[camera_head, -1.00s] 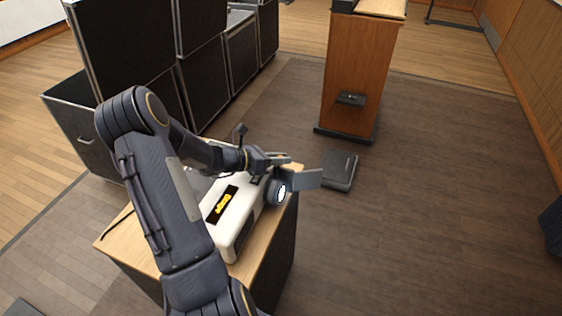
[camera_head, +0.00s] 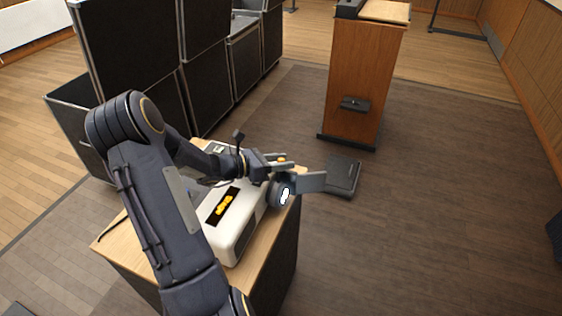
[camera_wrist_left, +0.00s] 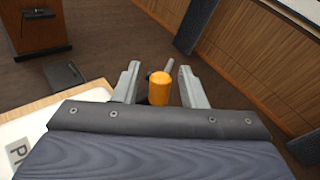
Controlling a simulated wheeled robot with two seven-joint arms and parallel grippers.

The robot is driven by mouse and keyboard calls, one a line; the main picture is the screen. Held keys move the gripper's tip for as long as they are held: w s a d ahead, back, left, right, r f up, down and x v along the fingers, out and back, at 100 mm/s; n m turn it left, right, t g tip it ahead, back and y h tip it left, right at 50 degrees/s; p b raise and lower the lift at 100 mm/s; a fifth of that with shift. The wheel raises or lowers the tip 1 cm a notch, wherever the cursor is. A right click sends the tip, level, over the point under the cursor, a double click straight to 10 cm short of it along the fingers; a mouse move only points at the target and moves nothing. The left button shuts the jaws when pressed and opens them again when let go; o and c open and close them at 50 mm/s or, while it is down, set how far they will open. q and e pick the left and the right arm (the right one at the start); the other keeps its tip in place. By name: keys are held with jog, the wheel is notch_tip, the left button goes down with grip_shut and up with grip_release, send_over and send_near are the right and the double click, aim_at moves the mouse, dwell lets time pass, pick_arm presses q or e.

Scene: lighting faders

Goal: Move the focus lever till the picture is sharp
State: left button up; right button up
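The projector (camera_head: 236,238) is a white box with a black and yellow label, on a wooden-topped stand. Its round dark lens (camera_head: 275,196) shows a bright white glow at the front. The orange knob of the focus lever shows in the left wrist view (camera_wrist_left: 159,90). My left gripper (camera_wrist_left: 160,84) is open, with one finger on each side of the knob and a visible gap to both. In the head view the gripper (camera_head: 284,162) is above the lens end, and the knob is mostly hidden there. My right gripper is not in view. No projected picture is clearly visible.
A flat grey panel (camera_head: 312,182) stands out in front of the lens. A wooden lectern (camera_head: 364,75) and a dark flat box (camera_head: 342,176) stand beyond. Black cases (camera_head: 215,82) are stacked behind at the left.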

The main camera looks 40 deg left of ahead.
pick_arm(q)
jog(key=b+v, duration=0.1)
jog(key=v, duration=0.6)
jog(key=shift+s+a, duration=0.15)
jog(key=shift+s, duration=0.2)
